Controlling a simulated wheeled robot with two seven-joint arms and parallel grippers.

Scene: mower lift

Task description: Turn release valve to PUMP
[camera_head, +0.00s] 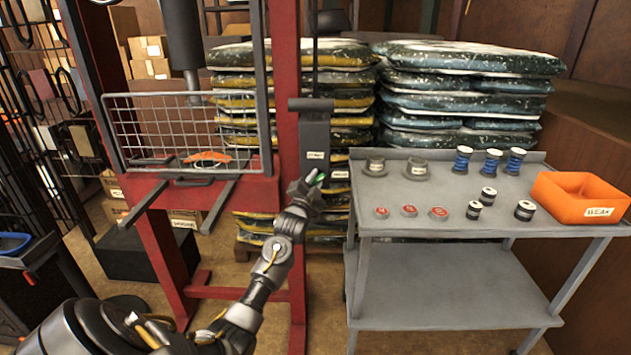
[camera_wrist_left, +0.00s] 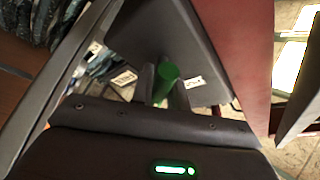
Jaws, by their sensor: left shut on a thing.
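The release valve is a green knob (camera_wrist_left: 167,72) on a dark grey housing (camera_wrist_left: 180,42) of the red press. In the head view only a small bit of green (camera_head: 321,176) shows, at my left gripper (camera_head: 314,182). In the left wrist view the gripper's fingers (camera_wrist_left: 164,88) are shut on the knob, one on each side. A white label (camera_wrist_left: 124,78) lies left of the knob and another label (camera_wrist_left: 194,81) right of it; their print is too small to read. My right gripper is out of view.
A red press frame (camera_head: 289,90) with a wire mesh guard (camera_head: 190,130) stands at the left. A grey cart (camera_head: 450,285) with springs, small cans and an orange bin (camera_head: 580,197) stands at the right. Stacked bags (camera_head: 460,85) fill the back.

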